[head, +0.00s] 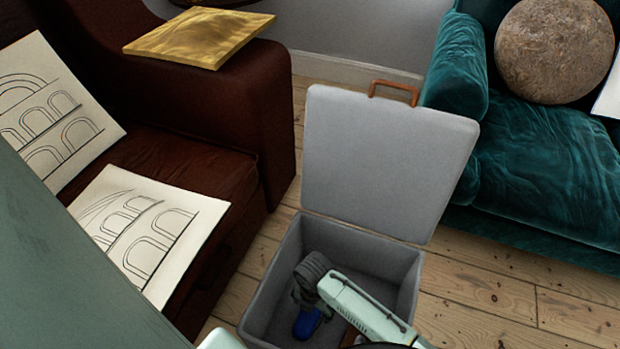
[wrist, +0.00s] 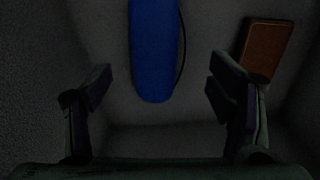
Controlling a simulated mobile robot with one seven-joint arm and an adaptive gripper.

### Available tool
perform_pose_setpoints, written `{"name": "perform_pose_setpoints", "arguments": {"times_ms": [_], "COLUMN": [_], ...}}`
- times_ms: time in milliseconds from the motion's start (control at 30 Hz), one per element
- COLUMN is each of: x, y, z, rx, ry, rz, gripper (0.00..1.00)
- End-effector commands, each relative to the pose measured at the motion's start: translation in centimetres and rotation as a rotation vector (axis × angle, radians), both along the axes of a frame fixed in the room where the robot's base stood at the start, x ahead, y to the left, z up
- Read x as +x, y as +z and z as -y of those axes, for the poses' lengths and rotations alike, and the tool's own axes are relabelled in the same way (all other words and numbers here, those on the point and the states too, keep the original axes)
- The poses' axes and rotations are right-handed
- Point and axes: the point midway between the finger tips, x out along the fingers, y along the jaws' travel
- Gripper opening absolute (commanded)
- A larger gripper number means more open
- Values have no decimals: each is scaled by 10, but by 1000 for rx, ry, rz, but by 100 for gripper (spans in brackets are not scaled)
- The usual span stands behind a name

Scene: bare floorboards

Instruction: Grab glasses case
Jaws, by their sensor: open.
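The glasses case looks to be the long blue object with a rounded end (wrist: 153,50), lying on the floor of the grey box in the wrist view. It also shows as a blue patch (head: 306,323) in the head view, partly hidden by my gripper. My gripper (wrist: 158,95) is open inside the box, its two fingers apart. The blue object lies between and beyond the fingers, and neither finger touches it in the wrist view. Its far end is cut off by the top of that view.
The grey box (head: 262,296) stands on floorboards with its lid (head: 390,160) up. A brown rectangular object (wrist: 266,48) lies in it on the right. A dark brown sofa (head: 262,110) is to the left, a teal sofa (head: 545,150) to the right. The box walls surround my gripper closely.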

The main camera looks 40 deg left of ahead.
Motion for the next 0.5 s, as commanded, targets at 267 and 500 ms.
{"name": "perform_pose_setpoints", "arguments": {"times_ms": [267,500], "x": [-1,-5], "y": [-21,-56], "z": [-1,-7], "rx": [-1,-2], "ry": [0,1], "rz": [0,-1], "gripper": [76,76]}}
